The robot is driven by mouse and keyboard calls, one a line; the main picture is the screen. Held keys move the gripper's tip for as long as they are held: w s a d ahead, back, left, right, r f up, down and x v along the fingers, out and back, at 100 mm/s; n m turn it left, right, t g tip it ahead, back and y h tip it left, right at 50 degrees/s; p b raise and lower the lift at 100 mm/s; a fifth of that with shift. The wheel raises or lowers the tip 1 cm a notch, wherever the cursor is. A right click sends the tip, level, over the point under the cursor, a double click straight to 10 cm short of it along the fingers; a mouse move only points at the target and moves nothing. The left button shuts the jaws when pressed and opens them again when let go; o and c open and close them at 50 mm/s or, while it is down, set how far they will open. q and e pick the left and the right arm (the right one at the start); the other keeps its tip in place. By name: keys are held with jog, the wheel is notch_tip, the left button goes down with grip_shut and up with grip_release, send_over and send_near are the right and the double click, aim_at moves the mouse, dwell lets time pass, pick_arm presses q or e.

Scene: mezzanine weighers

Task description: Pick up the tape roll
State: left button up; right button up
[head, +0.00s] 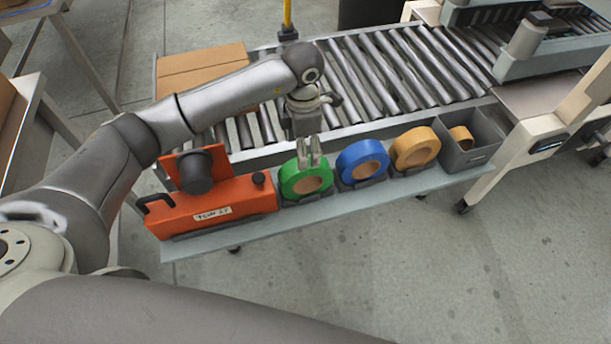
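Three tape rolls stand on edge in a row on a grey shelf (400,193) along the conveyor: a green tape roll (289,185), a blue tape roll (352,167) and a tan tape roll (416,148). My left gripper (310,161) points down at the top of the green roll. Its two fingers show slightly apart and overlap the roll's upper rim. I cannot tell whether they grip it. The green roll still sits in its holder on the shelf. My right gripper is not in view.
An orange tape dispenser (215,205) stands left of the green roll. A grey bin (472,150) with a small tan roll (461,136) is at the shelf's right end. Behind runs a roller conveyor (385,75) with a cardboard box (200,66). The front floor is clear.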

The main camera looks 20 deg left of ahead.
pick_arm(q)
jog(key=shift+s+d+f+p, duration=0.1)
jog(key=shift+f+p, duration=0.05)
jog(key=shift+f, duration=0.85)
jog(key=shift+s+d+f+p, duration=0.1)
jog(key=shift+d+f, duration=0.05)
jog(key=shift+f, duration=0.85)
jog(key=shift+s+d+f+p, duration=0.1)
jog(key=shift+f+p, duration=0.05)
jog(key=shift+f, duration=0.85)
jog(key=shift+w+r, duration=0.1)
grip_shut()
